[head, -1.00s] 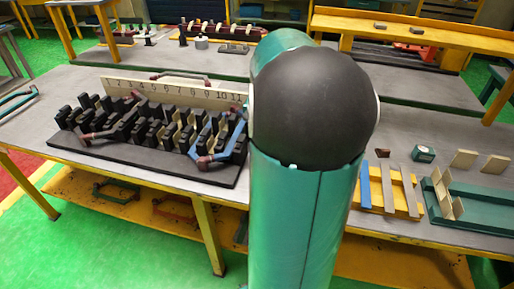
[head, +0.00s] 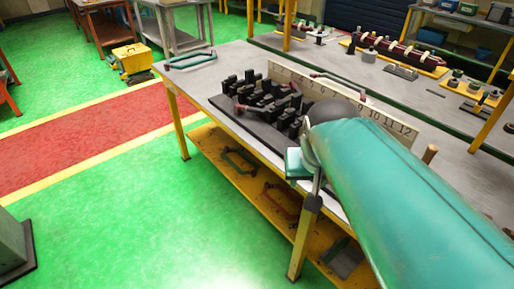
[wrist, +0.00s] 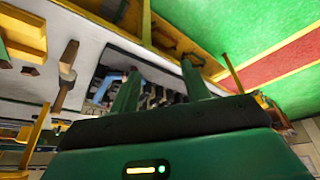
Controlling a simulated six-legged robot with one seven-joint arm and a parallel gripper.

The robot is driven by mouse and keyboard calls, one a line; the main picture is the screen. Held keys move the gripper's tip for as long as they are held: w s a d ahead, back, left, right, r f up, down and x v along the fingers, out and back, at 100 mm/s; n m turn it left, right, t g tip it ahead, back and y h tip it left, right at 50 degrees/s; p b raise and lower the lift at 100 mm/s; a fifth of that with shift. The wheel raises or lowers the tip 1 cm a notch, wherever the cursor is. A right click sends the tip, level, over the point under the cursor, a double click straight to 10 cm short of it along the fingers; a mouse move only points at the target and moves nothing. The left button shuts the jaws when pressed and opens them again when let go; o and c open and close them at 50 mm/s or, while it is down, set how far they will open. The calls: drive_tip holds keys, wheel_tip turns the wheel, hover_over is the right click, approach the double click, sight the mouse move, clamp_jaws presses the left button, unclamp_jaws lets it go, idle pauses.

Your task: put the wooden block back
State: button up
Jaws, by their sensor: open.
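My gripper (wrist: 160,68) shows in the wrist view as two green fingers spread apart, with nothing between them. In the head view my teal arm reaches across the right side and hides part of the bench. I cannot clearly pick out the wooden block now. The gripper is apart from all of these.
The black stator fixture (head: 262,100) stands on the grey bench (head: 215,85), with a numbered board (head: 395,125) behind it. A tan upright peg (head: 430,153) shows past my arm. Green floor (head: 140,225) is open at the left.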

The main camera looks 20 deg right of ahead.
drive_tip(key=s+a+n+t+y, duration=0.1)
drive_tip(key=s+a+n, duration=0.2)
drive_tip(key=a, duration=0.3)
drive_tip(key=shift+s+a+f+t, duration=0.3)
drive_tip(key=shift+s+a, duration=0.1)
idle(0.7)
